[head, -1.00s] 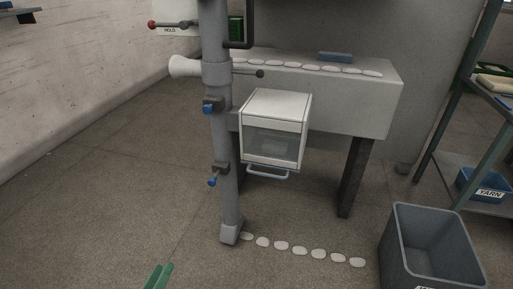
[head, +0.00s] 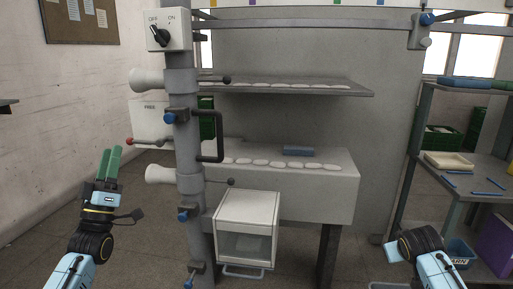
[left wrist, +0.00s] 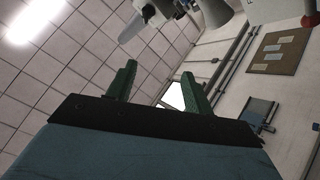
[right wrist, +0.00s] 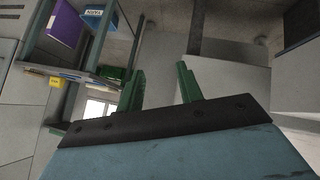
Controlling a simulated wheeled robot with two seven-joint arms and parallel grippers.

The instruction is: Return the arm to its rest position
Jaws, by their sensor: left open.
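My left gripper (head: 109,160) points upward at the left of the head view, beside the machine's grey post (head: 183,150) and clear of it. Its two green fingers (left wrist: 159,72) stand apart with nothing between them in the left wrist view. My right arm comes in at the lower right of the head view, where its fingers are hidden. In the right wrist view the right gripper's green fingers (right wrist: 160,70) are spread and empty.
The post carries white cones (head: 158,174), a black handle (head: 212,136) and a switch box (head: 168,30). A white box (head: 246,229) with a window hangs beside it. A shelf rack (head: 457,170) stands right. The floor at left is open.

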